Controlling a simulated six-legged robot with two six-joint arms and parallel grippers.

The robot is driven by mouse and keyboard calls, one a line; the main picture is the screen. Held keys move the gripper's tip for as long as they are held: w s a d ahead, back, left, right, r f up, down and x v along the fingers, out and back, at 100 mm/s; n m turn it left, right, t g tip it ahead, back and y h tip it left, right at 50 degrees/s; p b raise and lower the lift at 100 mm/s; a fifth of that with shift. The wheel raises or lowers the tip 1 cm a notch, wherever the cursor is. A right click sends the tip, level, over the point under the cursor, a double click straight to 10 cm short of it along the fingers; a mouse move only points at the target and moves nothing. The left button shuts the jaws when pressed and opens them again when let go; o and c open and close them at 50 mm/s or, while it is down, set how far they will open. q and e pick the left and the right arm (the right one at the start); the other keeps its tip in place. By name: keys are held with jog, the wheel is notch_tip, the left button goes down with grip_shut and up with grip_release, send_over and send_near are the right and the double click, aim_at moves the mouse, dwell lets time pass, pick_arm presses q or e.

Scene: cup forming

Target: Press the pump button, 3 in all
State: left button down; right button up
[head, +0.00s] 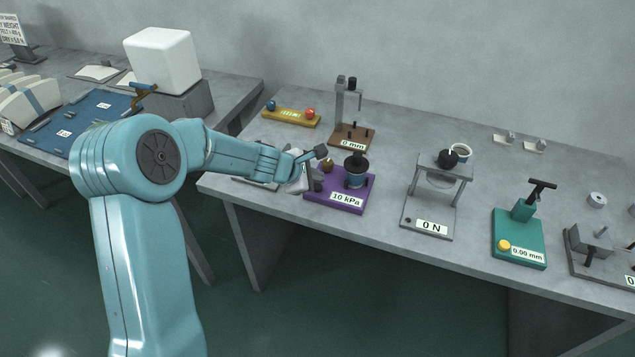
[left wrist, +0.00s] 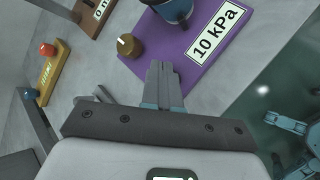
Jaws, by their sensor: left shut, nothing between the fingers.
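The purple pump unit (head: 335,199) stands on the bench near its front left, with a label reading 10 kPa. It carries a dark blue-grey cup-like part with a black top (head: 356,162) and a brass knob (head: 327,165). The knob also shows in the left wrist view (left wrist: 128,45), with a pale line on its top. I cannot tell which part is the pump button. My left gripper (head: 316,180) is at the unit's left side, shut and empty. In the left wrist view its closed fingers (left wrist: 160,68) overlap the purple base, below and right of the knob.
A yellow block with blue and red balls (head: 290,117) and a brown 0 mm gauge (head: 350,136) stand behind. A grey 0 N stand (head: 428,222) and a green 0.00 mm device (head: 518,240) are to the right. Bare bench lies between them.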

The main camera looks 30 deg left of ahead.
pick_arm(q)
jog(key=shift+r, duration=0.1)
notch_tip(320, 180, up, 5)
jog(key=p, duration=0.4)
jog(key=shift+r+p, duration=0.1)
jog(key=shift+p, duration=0.3)
dwell(0.8)
